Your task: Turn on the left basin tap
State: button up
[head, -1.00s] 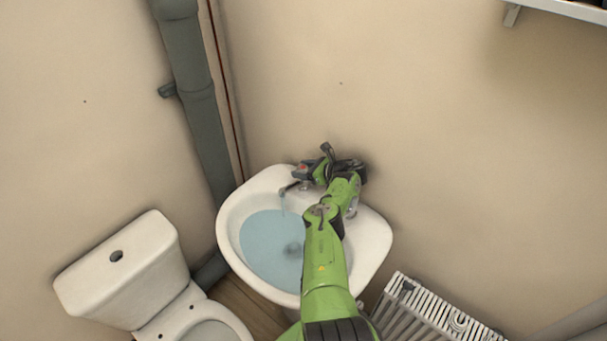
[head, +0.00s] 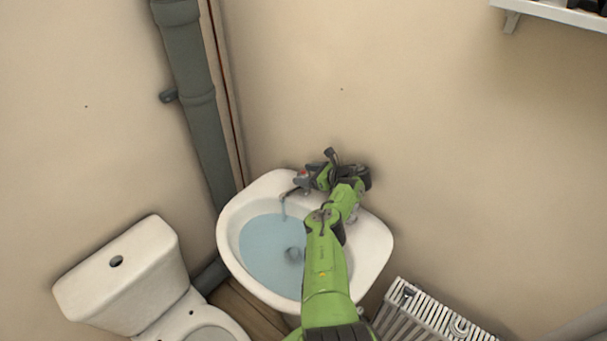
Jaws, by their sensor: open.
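The white basin (head: 236,222) is fixed to the wall, with bluish water in its bowl. The left basin tap (head: 287,194) is at the basin's back left, with a red mark near its top. A thin bluish stream falls from its spout into the bowl. My gripper (head: 308,177) is open at the left tap's top, reaching over the basin's back edge from the right. Its fingers partly hide the tap's head, and I cannot tell whether they touch it. My green arm covers the basin's right middle and most of the right tap's area.
A white toilet (head: 128,275) stands to the left of the basin. A grey pipe (head: 195,100) runs down the wall behind. A white radiator (head: 425,315) is at the lower right, and a shelf (head: 560,12) is high at the right. The wall above the basin is clear.

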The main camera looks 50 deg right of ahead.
aim_at(309, 175)
jog(key=p+v, duration=0.1)
jog(key=v, duration=0.5)
jog(key=shift+r, duration=0.1)
jog(key=shift+s, duration=0.15)
